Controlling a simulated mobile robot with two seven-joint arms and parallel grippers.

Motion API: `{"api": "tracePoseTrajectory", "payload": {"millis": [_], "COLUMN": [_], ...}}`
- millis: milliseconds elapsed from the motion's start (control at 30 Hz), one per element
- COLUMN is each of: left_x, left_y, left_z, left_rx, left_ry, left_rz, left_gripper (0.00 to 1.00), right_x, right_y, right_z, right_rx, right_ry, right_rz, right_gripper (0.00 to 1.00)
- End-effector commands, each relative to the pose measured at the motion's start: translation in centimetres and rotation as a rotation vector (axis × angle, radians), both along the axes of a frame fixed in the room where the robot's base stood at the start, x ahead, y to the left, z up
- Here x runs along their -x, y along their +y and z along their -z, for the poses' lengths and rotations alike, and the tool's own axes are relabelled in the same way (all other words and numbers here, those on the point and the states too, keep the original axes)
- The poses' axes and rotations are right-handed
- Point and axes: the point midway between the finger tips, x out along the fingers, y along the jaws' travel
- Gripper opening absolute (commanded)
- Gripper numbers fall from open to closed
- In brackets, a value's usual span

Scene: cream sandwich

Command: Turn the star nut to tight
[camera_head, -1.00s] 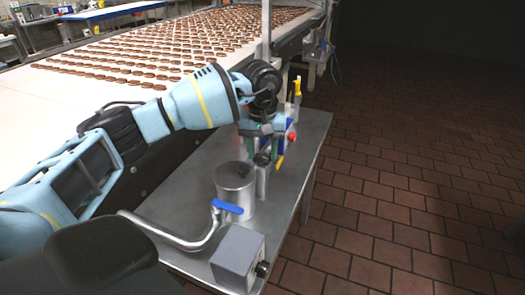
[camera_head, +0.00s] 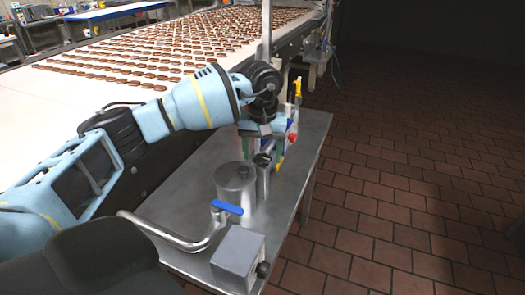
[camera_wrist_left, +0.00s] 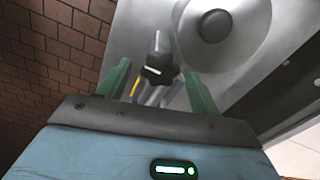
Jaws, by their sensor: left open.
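The star nut (camera_wrist_left: 155,73) is a black lobed knob with a white line on its face, on a metal fitting beside the steel pot. In the head view the star nut (camera_head: 262,160) is small, just right of the pot's lid. My left gripper (camera_wrist_left: 158,69) is open, with its two green fingers on either side of the nut in the wrist view; I cannot tell whether either touches it. In the head view the left gripper (camera_head: 264,143) is at the nut, mostly hidden by its own wrist. My right gripper is not in view.
The steel pot (camera_head: 235,190) with a round black knob (camera_wrist_left: 215,26) on its lid stands close to the nut. A blue-handled valve (camera_head: 227,207), a pipe and a grey box (camera_head: 238,258) are in front. A conveyor (camera_head: 75,100) with biscuits lies behind the arm.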

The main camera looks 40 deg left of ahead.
Motion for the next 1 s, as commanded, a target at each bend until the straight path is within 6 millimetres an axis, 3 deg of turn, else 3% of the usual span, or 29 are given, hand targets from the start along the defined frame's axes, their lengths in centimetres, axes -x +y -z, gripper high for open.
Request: {"api": "tracePoseTrajectory", "payload": {"millis": [167,633,1000], "left_x": [-0.1,-0.1,0.0], "left_y": [0.0,0.0,0.0], "left_z": [-0.7,-7.2,-7.8], "left_rx": [0.001,0.001,0.000], "left_ry": [-0.003,-0.002,0.001], "left_rz": [-0.001,0.000,0.000], "left_gripper": [0.64,0.64,0.64], "right_x": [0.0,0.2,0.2], "right_y": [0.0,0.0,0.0], "right_z": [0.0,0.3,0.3], "right_rx": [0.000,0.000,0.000], "right_ry": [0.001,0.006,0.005], "right_rz": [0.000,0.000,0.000], "right_gripper": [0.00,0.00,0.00]}}
